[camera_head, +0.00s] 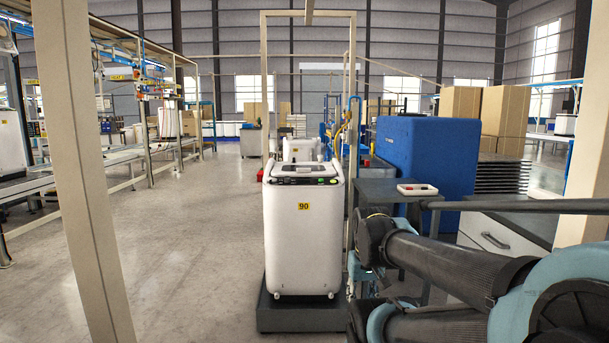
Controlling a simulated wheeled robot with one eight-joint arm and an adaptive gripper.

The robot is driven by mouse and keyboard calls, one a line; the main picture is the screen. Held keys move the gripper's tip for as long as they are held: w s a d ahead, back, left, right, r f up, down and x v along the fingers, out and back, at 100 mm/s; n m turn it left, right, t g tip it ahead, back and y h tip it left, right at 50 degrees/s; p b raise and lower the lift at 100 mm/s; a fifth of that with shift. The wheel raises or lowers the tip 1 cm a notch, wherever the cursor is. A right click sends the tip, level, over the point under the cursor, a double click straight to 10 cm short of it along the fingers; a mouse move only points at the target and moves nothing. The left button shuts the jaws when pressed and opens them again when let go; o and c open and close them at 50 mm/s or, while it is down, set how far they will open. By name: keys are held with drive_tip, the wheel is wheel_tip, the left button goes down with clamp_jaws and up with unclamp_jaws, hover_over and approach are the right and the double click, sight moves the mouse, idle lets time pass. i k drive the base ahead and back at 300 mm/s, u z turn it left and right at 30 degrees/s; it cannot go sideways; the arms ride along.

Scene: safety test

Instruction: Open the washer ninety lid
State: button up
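The washer marked 90 (303,240) is a white top-loading machine with a yellow label on its front. It stands upright near the middle of the head view. Its lid (304,170) is on the top, behind a dark control strip with a small green display. The lid looks down, seen at a shallow angle. My arm reaches in from the lower right and folds beside the washer's right side. I cannot make out my gripper in this view.
The washer stands on a dark low platform (300,318) under a beige frame. A beige post (85,180) rises at left. Open floor (190,250) lies left of the washer.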

sight(280, 169)
drive_tip(key=k, duration=0.55)
drive_tip(key=z, duration=0.4)
drive_tip(key=i, duration=2)
drive_tip(key=u, duration=0.4)
